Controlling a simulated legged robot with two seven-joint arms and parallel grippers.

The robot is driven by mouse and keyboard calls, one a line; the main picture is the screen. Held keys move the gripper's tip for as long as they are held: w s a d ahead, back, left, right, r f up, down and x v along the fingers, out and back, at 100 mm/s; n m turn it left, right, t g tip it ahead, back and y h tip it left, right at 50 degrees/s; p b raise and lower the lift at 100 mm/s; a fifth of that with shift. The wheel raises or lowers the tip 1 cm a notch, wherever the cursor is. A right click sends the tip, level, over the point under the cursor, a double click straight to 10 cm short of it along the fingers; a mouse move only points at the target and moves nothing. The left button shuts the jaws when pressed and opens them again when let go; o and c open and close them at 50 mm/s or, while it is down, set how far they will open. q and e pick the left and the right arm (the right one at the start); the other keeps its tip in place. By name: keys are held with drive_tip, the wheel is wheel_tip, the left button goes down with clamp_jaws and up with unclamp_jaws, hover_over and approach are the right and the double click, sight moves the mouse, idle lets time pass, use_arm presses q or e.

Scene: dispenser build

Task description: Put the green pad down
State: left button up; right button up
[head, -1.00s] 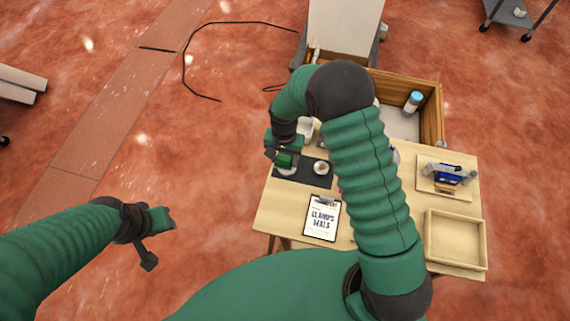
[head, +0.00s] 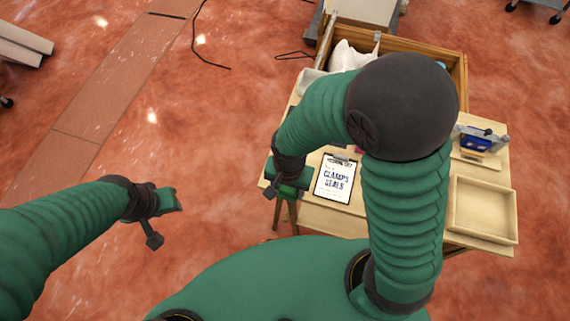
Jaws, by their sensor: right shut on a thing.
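My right gripper (head: 282,188) reaches down at the left front corner of the wooden table (head: 322,215), just left of the clipboard. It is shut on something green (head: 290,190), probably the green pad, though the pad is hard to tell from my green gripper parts. Whether it touches the tabletop I cannot tell. My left gripper (head: 160,218) is open and empty, out over the red floor, left of the table. My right arm hides the middle of the table.
A clipboard (head: 335,178) with a printed sheet lies beside my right gripper. An empty wooden tray (head: 484,236) is at the front right, with a blue clamp-like device (head: 478,141) behind it. A wooden crate (head: 458,78) with white material (head: 350,60) stands at the back.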

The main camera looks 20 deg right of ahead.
drive_tip(key=w, duration=0.3)
drive_tip(key=w+d, duration=0.1)
drive_tip(key=w, duration=0.2)
drive_tip(key=w+f, duration=0.1)
drive_tip(key=w, duration=0.2)
drive_tip(key=shift+w+d, duration=0.3)
drive_tip(key=shift+d, duration=0.1)
drive_tip(key=shift+w, duration=0.35)
wheel_tip(320, 180, down, 4)
drive_tip(key=shift+d+r, duration=0.1)
drive_tip(key=shift+r, duration=0.15)
use_arm(q)
drive_tip(key=shift+f, duration=0.2)
use_arm(e)
drive_tip(key=shift+d+f, duration=0.1)
drive_tip(key=shift+d, duration=0.05)
drive_tip(key=o, duration=1.1)
use_arm(q)
drive_tip(key=shift+a, duration=0.25)
use_arm(e)
drive_tip(key=o, duration=0.4)
drive_tip(key=shift+a, duration=0.2)
drive_tip(key=shift+c, duration=0.2)
